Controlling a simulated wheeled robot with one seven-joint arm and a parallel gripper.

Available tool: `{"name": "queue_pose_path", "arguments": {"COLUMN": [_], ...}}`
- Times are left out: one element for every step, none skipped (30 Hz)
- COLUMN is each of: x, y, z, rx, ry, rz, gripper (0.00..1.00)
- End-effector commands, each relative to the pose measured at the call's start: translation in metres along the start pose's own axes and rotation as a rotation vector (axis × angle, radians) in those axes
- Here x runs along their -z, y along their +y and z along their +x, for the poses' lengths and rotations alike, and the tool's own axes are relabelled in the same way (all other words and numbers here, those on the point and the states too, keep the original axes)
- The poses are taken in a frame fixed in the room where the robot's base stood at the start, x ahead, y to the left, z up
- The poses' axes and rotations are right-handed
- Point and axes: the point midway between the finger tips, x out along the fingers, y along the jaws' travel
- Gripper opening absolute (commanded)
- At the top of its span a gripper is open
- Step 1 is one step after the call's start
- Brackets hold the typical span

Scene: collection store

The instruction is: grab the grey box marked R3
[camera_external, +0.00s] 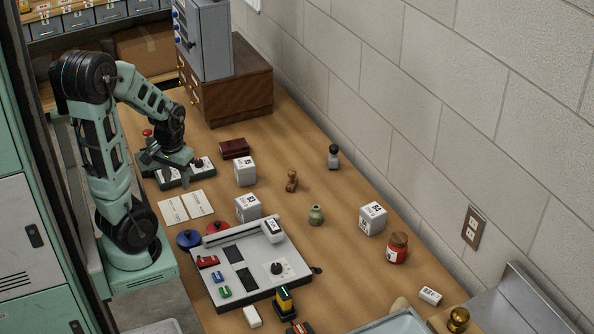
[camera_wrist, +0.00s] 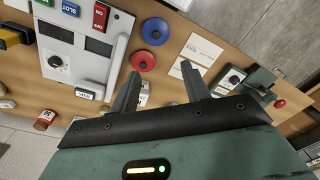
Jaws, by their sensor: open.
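Three pale grey boxes with dark printed labels stand on the wooden bench: one (camera_external: 245,171) by the dark red case, one (camera_external: 248,208) behind the grey panel, and one (camera_external: 372,218) near the wall by the red jar. The print is too small to tell which is R3. My gripper (camera_external: 165,156) is low over the bench's left side, by a switch box, apart from all three. In the wrist view my gripper (camera_wrist: 160,68) is open with nothing between its fingertips. A pale box (camera_wrist: 143,97) is partly hidden behind the left finger there.
A grey panel (camera_external: 219,279) with coloured blocks and a knob lies in front. A switch box (camera_external: 199,168), papers (camera_external: 187,206), a blue disc (camera_external: 189,239) and a dark red case (camera_external: 234,148) are near my arm.

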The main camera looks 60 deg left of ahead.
Motion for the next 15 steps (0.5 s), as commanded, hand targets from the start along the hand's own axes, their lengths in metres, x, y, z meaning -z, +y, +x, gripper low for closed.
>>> {"name": "queue_pose_path", "arguments": {"x": [0.0, 0.0, 0.0, 0.0, 0.0, 0.0, 0.0, 0.0, 0.0, 0.0, 0.0, 0.0003, 0.0011, 0.0026, 0.0059], "y": [0.0, 0.0, 0.0, 0.0, 0.0, 0.0, 0.0, 0.0, 0.0, 0.0, 0.0, -0.0002, -0.0006, -0.0014, -0.0031], "z": [0.0, 0.0, 0.0, 0.0, 0.0, 0.0, 0.0, 0.0, 0.0, 0.0, 0.0, 0.0001, 0.0005, 0.0014, 0.0034], "rx": [0.0, 0.0, 0.0, 0.0, 0.0, 0.0, 0.0, 0.0, 0.0, 0.0, 0.0, 0.001, 0.003, 0.008, 0.016], "ry": [0.0, 0.0, 0.0, 0.0, 0.0, 0.0, 0.0, 0.0, 0.0, 0.0, 0.0, 0.0, 0.001, 0.002, 0.006], "rz": [0.0, 0.0, 0.0, 0.0, 0.0, 0.0, 0.0, 0.0, 0.0, 0.0, 0.0, -0.002, -0.007, -0.015, -0.032], "gripper": [0.55, 0.64, 0.75, 0.82, 0.82, 0.82, 0.82, 0.82, 0.82, 0.82, 0.82, 0.82, 0.82, 0.82, 0.82]}}
